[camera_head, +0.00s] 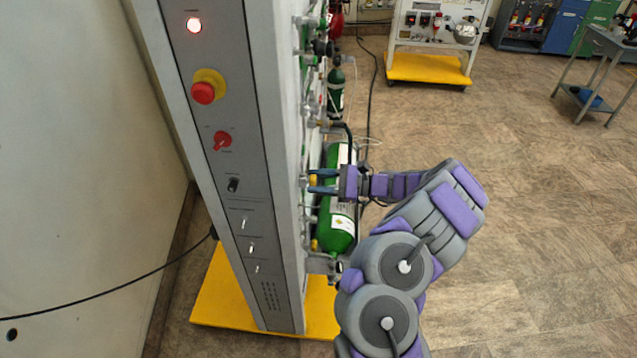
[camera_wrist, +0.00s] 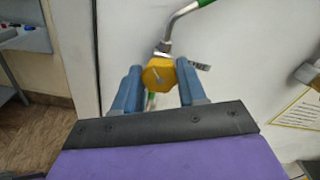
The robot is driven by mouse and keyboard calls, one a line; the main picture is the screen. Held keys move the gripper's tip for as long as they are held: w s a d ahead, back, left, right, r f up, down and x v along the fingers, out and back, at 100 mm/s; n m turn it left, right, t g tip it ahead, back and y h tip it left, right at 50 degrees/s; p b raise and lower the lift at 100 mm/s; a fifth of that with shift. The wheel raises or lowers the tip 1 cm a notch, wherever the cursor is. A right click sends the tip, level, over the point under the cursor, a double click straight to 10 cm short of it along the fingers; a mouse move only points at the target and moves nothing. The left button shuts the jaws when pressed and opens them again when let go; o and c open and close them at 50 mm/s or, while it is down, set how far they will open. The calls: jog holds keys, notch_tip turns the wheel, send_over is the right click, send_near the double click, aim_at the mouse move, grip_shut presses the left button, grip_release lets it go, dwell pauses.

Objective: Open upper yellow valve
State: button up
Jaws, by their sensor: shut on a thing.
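The yellow valve (camera_wrist: 158,75) shows in the wrist view between the blue fingers of my gripper (camera_wrist: 157,86). It has a faceted yellow body with a small metal pin on its face, and a bent metal pipe with a green section rises behind it. My gripper is shut on the valve, one finger on each side. In the head view my gripper (camera_head: 322,182) reaches left to the side of the panel, and a bit of the yellow valve (camera_head: 313,180) shows between its fingers. The fingertips partly hide the valve there.
The grey trainer panel (camera_head: 225,150) stands at left on a yellow base (camera_head: 215,300). A large green cylinder (camera_head: 338,225) is close below my gripper, and a smaller dark green one (camera_head: 336,90) stands farther back.

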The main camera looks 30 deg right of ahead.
dwell(0.3)
jog(key=o, duration=1.1)
jog(key=shift+d, duration=0.15)
jog(key=shift+c, duration=0.2)
jog(key=p+v, duration=0.2)
jog(key=v, duration=1.5)
jog(key=shift+s+d+f, duration=0.1)
jog(key=shift+s+d, duration=0.05)
jog(key=shift+d, duration=0.05)
